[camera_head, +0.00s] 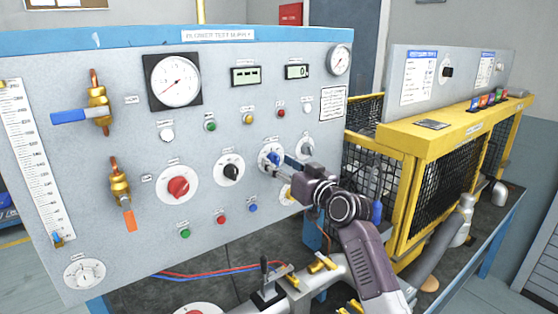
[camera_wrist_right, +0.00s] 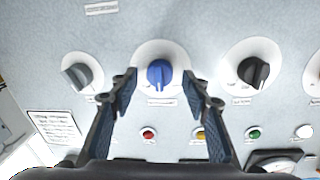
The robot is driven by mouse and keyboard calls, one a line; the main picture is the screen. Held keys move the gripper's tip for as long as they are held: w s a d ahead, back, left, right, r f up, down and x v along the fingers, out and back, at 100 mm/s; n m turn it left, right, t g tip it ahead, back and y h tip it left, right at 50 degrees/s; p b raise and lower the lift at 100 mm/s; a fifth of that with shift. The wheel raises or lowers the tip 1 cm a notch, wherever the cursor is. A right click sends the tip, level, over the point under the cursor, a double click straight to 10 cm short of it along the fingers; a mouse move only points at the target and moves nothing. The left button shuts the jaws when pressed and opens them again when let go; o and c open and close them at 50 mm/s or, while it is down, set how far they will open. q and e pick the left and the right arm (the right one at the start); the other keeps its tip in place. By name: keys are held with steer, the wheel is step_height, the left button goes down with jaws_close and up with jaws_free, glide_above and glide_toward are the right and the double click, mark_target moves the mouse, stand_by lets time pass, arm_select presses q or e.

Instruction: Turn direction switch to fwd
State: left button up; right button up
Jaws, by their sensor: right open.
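A blue rotary knob (camera_head: 268,157) on a round white plate sits on the grey panel (camera_head: 80,200). It also shows in the right wrist view (camera_wrist_right: 158,72), with a white mark on the knob; the labels there are too small to read. My right gripper (camera_head: 281,169) is at the panel in front of this knob and partly covers it. In the right wrist view the open fingers (camera_wrist_right: 160,84) stand on either side of the blue knob, with gaps showing on both sides. My left gripper is not in view.
A black knob (camera_head: 231,170) and a red knob (camera_head: 177,187) lie left of the blue one, and a grey knob (camera_head: 306,145) lies to its right. Small coloured buttons and gauges surround them. A yellow mesh cage (camera_head: 408,200) stands right of my arm.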

steer(key=shift+w+a, duration=0.2)
steer(key=shift+w, duration=0.05)
steer(key=c, duration=1.2)
steer(key=shift+o, duration=0.2)
steer(key=shift+f+n+b, duration=0.15)
steer(key=shift+n+b, duration=0.15)
steer(key=shift+b, duration=0.35)
steer(key=n+b, duration=0.1)
steer(key=b, duration=0.1)
steer(key=n+b, duration=0.2)
steer(key=b, duration=0.1)
steer(key=shift+d+f+n, duration=0.1)
steer(key=shift+f+n, duration=0.1)
steer(key=shift+n, duration=0.1)
steer(key=shift+r+n+b, duration=0.1)
steer(key=shift+n+b, duration=1)
steer(key=shift+n, duration=0.1)
steer(key=shift+r+n+y+b, duration=0.1)
steer(key=shift+n+y+b, duration=0.35)
steer(key=shift+n, duration=0.75)
